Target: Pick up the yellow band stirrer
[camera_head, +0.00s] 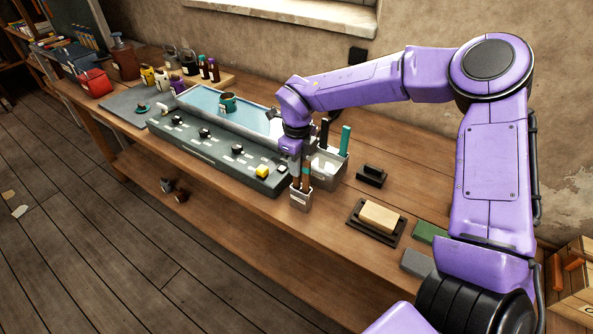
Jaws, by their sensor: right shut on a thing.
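My right gripper (297,157) points down over a small pale holder (300,198) near the bench's front edge. Thin brown stirrers (306,178) stand upright in this holder, and one shows a teal band. The gripper is shut on the upper part of a stirrer, and the fingers hide most of it. I cannot make out a yellow band, so I cannot tell which stirrer is held. The stirrers' lower ends are hidden inside the holder. My left gripper is not in view.
A grey box (328,165) with dark and teal-handled tools stands just right of the gripper. A long green panel with knobs (215,150) and a blue-topped tray (205,101) lie left. A tan block (380,217) rests on a dark tray to the right.

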